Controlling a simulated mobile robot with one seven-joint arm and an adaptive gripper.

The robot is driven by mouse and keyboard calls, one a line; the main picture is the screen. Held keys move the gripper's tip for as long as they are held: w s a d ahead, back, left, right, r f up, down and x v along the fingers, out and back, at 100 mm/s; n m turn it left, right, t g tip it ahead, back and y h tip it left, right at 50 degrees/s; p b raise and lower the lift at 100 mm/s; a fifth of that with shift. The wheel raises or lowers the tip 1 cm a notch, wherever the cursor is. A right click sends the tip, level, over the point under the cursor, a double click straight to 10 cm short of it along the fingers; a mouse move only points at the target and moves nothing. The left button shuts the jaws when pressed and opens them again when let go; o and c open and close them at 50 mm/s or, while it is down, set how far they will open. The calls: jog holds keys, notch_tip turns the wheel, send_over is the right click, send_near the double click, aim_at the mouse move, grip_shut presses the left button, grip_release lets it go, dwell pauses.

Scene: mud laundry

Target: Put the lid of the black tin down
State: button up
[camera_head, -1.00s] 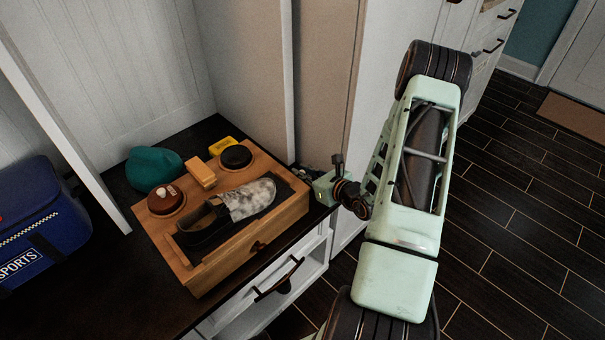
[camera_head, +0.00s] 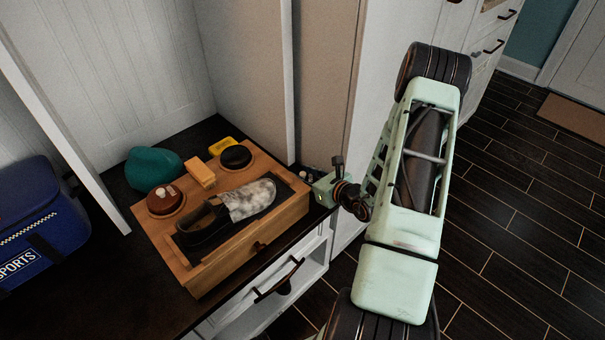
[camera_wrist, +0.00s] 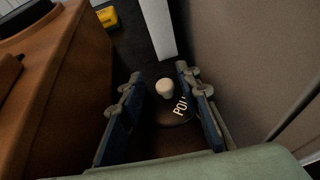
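The black lid (camera_wrist: 176,112), with a pale round knob (camera_wrist: 165,88) and pale lettering, is between the fingers of my gripper (camera_wrist: 162,98) in the wrist view. It appears to rest on the dark bench top beside the wooden shoe-care box. The fingers stand apart with gaps to the knob, so my gripper looks open. In the head view my gripper (camera_head: 318,184) is low at the box's right end, and the lid there is too small to make out clearly. A round black tin (camera_head: 235,157) sits at the back of the box; its top detail is unclear.
The wooden box (camera_head: 222,262) carries a two-tone shoe (camera_head: 228,214), a brown round tin (camera_head: 165,201) and a wooden block (camera_head: 201,173). A yellow item (camera_head: 222,146) and teal object (camera_head: 153,168) lie behind it. A cabinet wall (camera_head: 323,90) rises close to my gripper.

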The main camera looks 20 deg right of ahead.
jog(key=p+v, duration=0.1)
jog(key=v, duration=0.3)
jog(key=p+v, duration=0.1)
jog(key=v, duration=0.7)
jog(key=shift+r+p, duration=0.4)
